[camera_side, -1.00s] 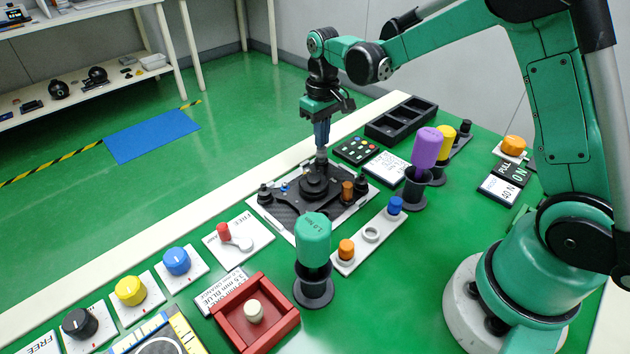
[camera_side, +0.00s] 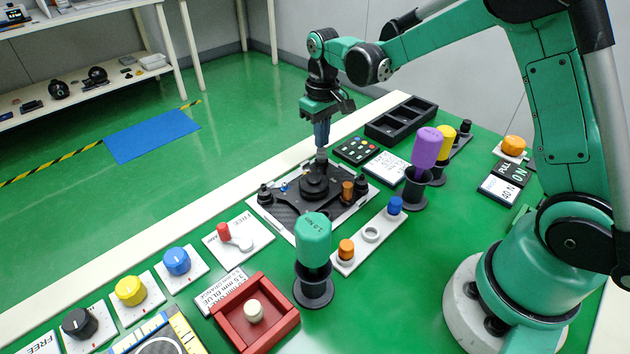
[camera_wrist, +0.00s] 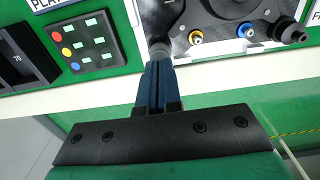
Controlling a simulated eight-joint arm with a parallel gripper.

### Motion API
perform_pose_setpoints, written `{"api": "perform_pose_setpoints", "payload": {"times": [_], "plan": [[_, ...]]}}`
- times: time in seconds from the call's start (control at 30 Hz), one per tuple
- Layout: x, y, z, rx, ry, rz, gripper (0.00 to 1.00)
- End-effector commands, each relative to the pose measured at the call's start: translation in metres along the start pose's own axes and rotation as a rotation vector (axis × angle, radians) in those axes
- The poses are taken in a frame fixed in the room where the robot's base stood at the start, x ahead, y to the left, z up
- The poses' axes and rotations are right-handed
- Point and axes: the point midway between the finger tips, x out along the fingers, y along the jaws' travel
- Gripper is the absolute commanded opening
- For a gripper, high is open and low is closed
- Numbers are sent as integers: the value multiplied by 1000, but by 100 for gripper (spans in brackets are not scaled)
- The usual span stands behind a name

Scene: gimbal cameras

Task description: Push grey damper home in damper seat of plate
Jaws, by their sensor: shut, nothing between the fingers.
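The dark plate (camera_side: 284,212) lies on a white base on the green bench, with a round black hub (camera_side: 314,186) in its middle. My gripper (camera_side: 322,147) points straight down over the plate's far side, with its blue fingers together. A small grey piece, apparently the damper (camera_side: 321,156), shows right under the fingertips. In the wrist view the shut fingers (camera_wrist: 157,66) end at this grey piece (camera_wrist: 160,49), apparently touching it from above. The damper seat is hidden beneath it, so I cannot tell how deep it sits.
Yellow (camera_wrist: 195,37) and blue (camera_wrist: 246,30) fittings and a black post (camera_wrist: 293,33) stand on the plate. A copper-coloured cylinder (camera_side: 347,190) stands at its right. A button panel (camera_side: 356,151) and a black tray (camera_side: 402,121) lie behind. A green-topped tool (camera_side: 313,240) stands in front.

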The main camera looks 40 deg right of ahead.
Motion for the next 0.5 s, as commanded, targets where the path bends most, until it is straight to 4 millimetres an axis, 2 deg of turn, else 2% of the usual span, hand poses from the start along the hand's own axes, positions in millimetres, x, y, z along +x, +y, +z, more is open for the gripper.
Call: {"api": "perform_pose_setpoints", "payload": {"times": [0.5], "plan": [[-47,0,0,0,0,0,0]]}}
